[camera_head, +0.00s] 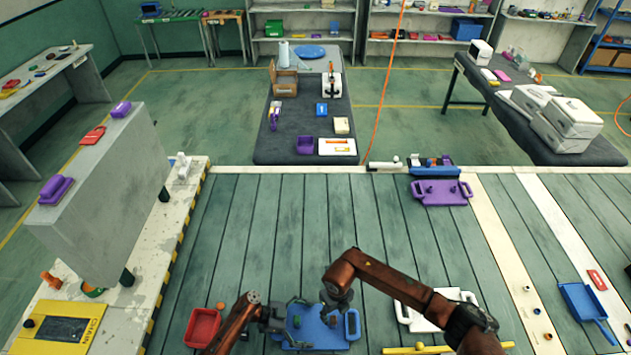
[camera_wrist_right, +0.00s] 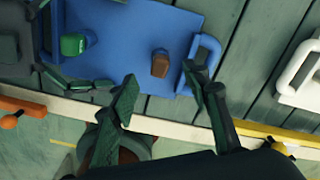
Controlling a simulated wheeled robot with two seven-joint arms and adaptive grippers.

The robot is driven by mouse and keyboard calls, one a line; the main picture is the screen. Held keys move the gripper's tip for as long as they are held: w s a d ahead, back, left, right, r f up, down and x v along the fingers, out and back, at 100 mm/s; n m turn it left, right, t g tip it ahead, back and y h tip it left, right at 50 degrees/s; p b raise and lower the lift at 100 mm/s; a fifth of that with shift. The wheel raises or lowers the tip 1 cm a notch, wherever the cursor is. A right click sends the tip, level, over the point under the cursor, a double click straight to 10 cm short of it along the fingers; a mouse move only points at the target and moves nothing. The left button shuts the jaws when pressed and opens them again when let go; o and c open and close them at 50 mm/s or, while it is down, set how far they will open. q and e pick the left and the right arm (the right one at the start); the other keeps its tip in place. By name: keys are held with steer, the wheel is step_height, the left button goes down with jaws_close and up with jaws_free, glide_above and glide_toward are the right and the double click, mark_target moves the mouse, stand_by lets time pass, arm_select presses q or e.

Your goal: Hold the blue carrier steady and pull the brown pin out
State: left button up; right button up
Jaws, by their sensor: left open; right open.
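The blue carrier (camera_head: 318,336) lies on the grey plank deck at the near edge, with a loop handle at each end. In the right wrist view, the brown pin (camera_wrist_right: 160,64) stands on the carrier (camera_wrist_right: 125,35) towards its right handle, and a green pin (camera_wrist_right: 74,45) is near the left end. My right gripper (camera_head: 336,300) is open above the carrier; in its wrist view the fingers (camera_wrist_right: 161,76) spread either side of the brown pin, apart from it. My left gripper (camera_head: 286,316) is open at the left handle; whether it touches is unclear.
A red bin (camera_head: 203,327) stands left of the carrier. A white carrier (camera_head: 425,320) lies to its right, with a yellow bar (camera_head: 440,350) near the front edge. A purple carrier (camera_head: 440,198) lies at the far edge. The middle deck is clear.

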arm_select(q)
steer(key=shift+d+f, duration=0.2)
steer(key=shift+d, duration=0.05)
steer(key=shift+s, duration=0.1)
